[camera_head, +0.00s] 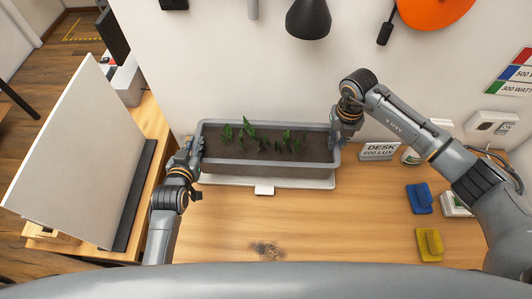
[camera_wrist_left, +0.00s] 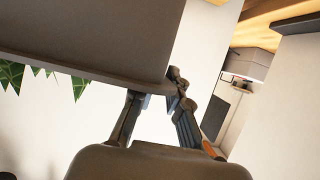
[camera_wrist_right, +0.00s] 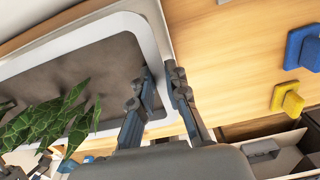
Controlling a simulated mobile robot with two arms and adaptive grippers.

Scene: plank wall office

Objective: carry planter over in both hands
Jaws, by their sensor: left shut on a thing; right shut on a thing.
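The planter (camera_head: 230,165) is a long grey trough with dark soil and several small green plants. In the head view it is at the back middle of the desk, over a white tray or mat (camera_head: 300,183) with a small label at its front. My left gripper (camera_head: 197,148) is shut on the planter's left end; the left wrist view shows its fingers (camera_wrist_left: 155,100) at the rim. My right gripper (camera_head: 337,133) is shut on the right end, and the right wrist view shows its fingers (camera_wrist_right: 160,85) across the rim. I cannot tell whether the planter touches the tray.
A large pale panel (camera_head: 75,155) stands at the left. A desk sign (camera_head: 380,151), a blue block (camera_head: 419,198) and a yellow block (camera_head: 429,244) are at the right. A black lamp (camera_head: 308,20) hangs above. The wooden desk (camera_head: 320,230) is clear in front.

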